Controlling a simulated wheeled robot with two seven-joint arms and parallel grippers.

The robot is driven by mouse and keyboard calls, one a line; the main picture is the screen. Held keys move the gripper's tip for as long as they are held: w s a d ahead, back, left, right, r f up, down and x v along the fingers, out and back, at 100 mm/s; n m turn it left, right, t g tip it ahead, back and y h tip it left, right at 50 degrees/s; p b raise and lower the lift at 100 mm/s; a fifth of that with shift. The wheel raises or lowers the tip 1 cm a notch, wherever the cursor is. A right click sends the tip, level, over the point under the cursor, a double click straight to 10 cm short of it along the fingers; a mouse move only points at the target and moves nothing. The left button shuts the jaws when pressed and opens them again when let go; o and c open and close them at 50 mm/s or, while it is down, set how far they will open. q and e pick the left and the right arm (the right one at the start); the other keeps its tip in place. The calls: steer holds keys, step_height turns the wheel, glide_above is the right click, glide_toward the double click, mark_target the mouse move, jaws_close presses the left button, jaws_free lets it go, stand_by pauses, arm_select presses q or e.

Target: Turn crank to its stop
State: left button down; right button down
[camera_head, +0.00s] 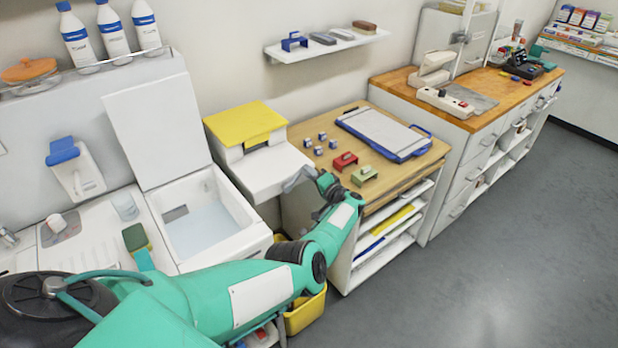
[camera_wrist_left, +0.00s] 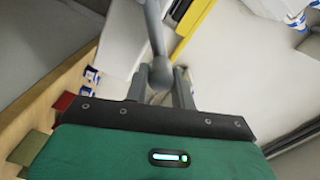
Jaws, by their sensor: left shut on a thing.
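The crank (camera_wrist_left: 155,30) shows in the left wrist view as a grey rod with a round knob at its near end. My left gripper (camera_wrist_left: 161,84) has a finger on each side of the knob and is shut on it. In the head view my left gripper (camera_head: 296,181) is at the right side of the white machine (camera_head: 262,172) with the yellow top (camera_head: 246,124). The crank cannot be made out clearly there. My right gripper is in neither view.
A wooden-topped cabinet stands right of the machine, with a red block (camera_head: 344,160), a green block (camera_head: 363,175), several small blue-white pieces and a blue-edged board (camera_head: 384,134). An open white basin (camera_head: 205,225) is at left. Grey floor (camera_head: 490,240) is clear at right.

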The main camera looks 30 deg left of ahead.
arm_select(q)
steer(key=shift+d+f, duration=0.15)
steer(key=shift+f, duration=0.55)
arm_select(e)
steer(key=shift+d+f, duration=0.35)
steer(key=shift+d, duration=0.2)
arm_select(q)
steer(key=c, duration=1.2)
jaws_free()
steer(key=shift+o, duration=0.2)
steer(key=shift+a, duration=0.2)
steer(key=shift+r, duration=0.15)
